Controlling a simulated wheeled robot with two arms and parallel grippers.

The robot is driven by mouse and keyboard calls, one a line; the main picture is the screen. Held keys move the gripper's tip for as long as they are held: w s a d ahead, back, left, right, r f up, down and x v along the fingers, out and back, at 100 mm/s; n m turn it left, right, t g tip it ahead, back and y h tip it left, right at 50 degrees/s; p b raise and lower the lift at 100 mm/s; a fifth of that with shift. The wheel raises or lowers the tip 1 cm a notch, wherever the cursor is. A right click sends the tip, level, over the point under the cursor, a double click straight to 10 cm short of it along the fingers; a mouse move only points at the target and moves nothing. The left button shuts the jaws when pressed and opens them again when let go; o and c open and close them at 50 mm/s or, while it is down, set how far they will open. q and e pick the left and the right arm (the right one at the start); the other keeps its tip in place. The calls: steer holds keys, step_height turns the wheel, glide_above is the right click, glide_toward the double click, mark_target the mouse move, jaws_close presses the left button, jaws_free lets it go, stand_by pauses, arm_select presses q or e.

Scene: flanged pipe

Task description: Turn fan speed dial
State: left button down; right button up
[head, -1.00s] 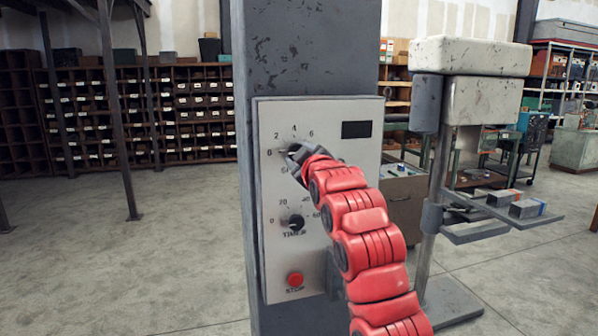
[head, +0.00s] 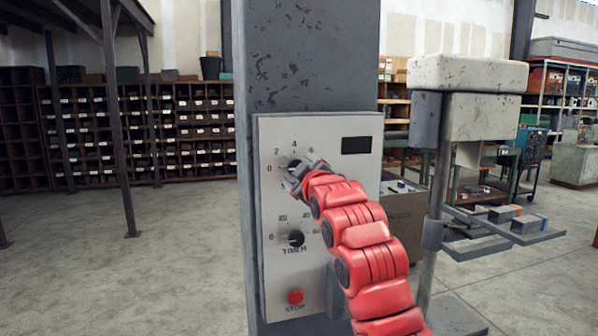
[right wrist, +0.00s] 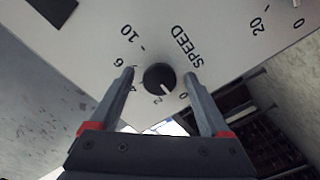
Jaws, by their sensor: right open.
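The black speed dial (right wrist: 159,78) sits on the light panel (head: 277,215) below its printed scale; in the head view, my right gripper partly hides it. In the right wrist view, its white pointer mark faces the low end of the scale, roughly between 0 and 2. My right gripper (right wrist: 159,75) is open, one finger on each side of the dial, with a visible gap at both sides. In the head view, the right gripper (head: 298,171) reaches the upper left of the panel. My left gripper is not in view.
Below the speed dial are a timer dial (head: 295,239) and a red stop button (head: 295,297). A dark display (head: 356,145) is at the panel's upper right. The panel is on a grey column (head: 305,60). A machine with a pale head (head: 467,73) stands to the right.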

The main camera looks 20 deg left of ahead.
steer(key=shift+s+d, duration=0.1)
steer(key=b+v, duration=0.5)
steer(key=v, duration=1.2)
steer(key=shift+d, duration=0.1)
